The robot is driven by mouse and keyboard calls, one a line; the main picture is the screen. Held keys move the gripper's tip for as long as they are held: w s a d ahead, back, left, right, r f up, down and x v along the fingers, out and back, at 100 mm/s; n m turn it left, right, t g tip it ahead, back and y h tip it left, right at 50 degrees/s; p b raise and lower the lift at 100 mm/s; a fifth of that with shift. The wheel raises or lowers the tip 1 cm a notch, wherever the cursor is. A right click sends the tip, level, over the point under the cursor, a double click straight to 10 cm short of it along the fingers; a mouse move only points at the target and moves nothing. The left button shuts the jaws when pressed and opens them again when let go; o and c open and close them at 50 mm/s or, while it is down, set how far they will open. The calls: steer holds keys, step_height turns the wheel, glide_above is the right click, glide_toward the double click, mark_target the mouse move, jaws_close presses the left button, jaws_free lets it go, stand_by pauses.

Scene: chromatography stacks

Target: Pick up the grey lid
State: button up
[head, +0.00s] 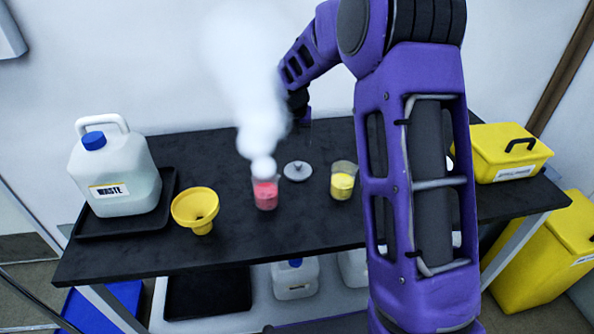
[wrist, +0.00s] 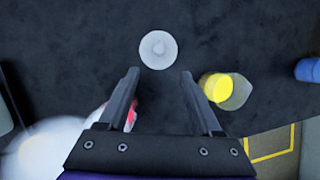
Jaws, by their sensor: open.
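The grey lid (head: 297,171) is a small round disc with a knob, lying on the black bench between two beakers. In the wrist view the lid (wrist: 158,49) lies ahead of the fingertips, roughly centred between them and not between the jaws. My gripper (wrist: 159,73) is open and empty. In the head view my gripper (head: 303,119) hangs behind the lid, dark and small, its fingers hard to make out.
A beaker of red liquid (head: 265,195) gives off thick white vapour (head: 255,80) left of the lid. A beaker of yellow (head: 342,186) stands right. A yellow funnel (head: 196,208), a waste jug (head: 114,170) on a black tray (head: 90,222) and a yellow box (head: 505,152) stand farther out.

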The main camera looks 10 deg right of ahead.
mark_target(298, 163)
steer(key=b+x, duration=0.2)
steer(key=x, duration=1.1)
steer(key=shift+w+a+f, duration=0.1)
steer(key=shift+w+a, duration=0.05)
jaws_close()
